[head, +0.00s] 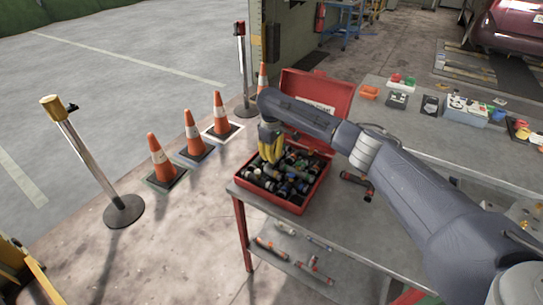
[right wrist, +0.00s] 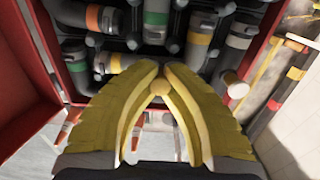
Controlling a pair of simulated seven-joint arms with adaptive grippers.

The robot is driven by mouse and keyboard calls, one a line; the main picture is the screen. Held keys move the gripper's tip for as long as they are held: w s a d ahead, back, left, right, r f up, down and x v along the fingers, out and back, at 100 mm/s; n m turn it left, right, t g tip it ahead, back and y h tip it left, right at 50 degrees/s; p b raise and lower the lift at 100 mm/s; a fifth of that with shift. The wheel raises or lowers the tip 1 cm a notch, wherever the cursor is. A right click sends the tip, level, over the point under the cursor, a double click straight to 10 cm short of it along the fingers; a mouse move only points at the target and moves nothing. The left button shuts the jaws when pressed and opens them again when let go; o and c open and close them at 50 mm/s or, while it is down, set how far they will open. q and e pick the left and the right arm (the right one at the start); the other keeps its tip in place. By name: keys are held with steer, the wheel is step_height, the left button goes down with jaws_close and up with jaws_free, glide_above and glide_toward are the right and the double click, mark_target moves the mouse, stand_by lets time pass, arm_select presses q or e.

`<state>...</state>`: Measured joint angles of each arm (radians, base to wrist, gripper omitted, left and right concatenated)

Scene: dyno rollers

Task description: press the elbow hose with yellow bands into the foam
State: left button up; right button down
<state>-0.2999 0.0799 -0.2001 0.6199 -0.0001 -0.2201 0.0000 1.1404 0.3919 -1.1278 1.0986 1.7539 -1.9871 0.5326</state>
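My right gripper (head: 270,146) has yellow fingers and points down into the open red case (head: 297,207). In the right wrist view its fingertips (right wrist: 160,72) come together over the hose pieces, with a gap between the fingers behind the tips. A small round tan end (right wrist: 157,89) shows between them; I cannot tell whether it is held. A hose with a yellow band (right wrist: 196,57) lies just right of the fingertips; its elbow shape is not clear. Grey-black foam (right wrist: 117,45) shows between the pieces. My left gripper is not in view.
Other hose pieces with green (right wrist: 155,18) and orange (right wrist: 92,18) bands crowd the case. Its raised red lid (head: 335,92) stands behind my gripper. The case sits at the corner of a grey table (head: 335,225), beside a dark red-and-black tool (head: 356,182).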

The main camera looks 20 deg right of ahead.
steer(key=shift+f, duration=0.15)
steer(key=c, duration=1.5)
jaws_free()
